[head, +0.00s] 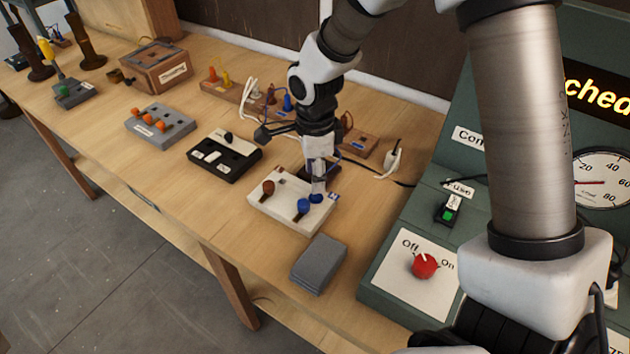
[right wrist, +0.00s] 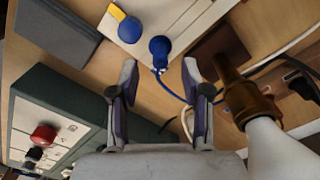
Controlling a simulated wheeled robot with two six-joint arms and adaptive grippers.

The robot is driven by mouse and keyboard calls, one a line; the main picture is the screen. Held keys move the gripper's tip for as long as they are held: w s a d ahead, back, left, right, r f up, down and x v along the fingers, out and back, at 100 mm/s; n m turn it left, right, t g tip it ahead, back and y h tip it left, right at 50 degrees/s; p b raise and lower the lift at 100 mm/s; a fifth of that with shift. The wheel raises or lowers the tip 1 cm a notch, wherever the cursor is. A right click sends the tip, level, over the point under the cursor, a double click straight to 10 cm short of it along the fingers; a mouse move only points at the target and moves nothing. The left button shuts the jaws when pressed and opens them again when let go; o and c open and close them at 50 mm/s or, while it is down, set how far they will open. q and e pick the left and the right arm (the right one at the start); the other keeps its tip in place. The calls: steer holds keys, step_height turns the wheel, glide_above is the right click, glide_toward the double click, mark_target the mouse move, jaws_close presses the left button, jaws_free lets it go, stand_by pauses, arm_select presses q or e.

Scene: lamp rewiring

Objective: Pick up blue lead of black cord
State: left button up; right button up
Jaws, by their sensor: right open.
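My right gripper (head: 318,190) points down over the white block (head: 281,217) on the bench, with its fingers apart and empty. In the right wrist view, the open fingers (right wrist: 160,74) face a blue-capped lead end (right wrist: 160,47), which sits just beyond the fingertips. A thin blue wire (right wrist: 172,92) runs from it between the fingers. In the head view, this blue end (head: 316,198) is partly hidden below the gripper. A second blue knob (head: 303,206) and a brown knob (head: 268,188) stand on the same block. A black cord (head: 375,170) lies behind the gripper.
A grey slab (head: 318,264) lies in front of the white block. A black-and-white box (head: 223,155) stands to its left. The green test panel (head: 396,258) with a red switch (head: 425,264) is at the right. Wooden strips with wires and a white plug (head: 393,160) lie behind.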

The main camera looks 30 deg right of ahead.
mark_target(316, 198)
step_height(316, 198, down, 5)
steer(key=shift+w+d+f+p, duration=0.1)
steer(key=shift+d+f+p, duration=0.1)
steer(key=shift+p, duration=0.25)
steer(key=shift+a+r, duration=0.2)
steer(key=c, duration=0.4)
steer(key=shift+s, duration=0.2)
jaws_close()
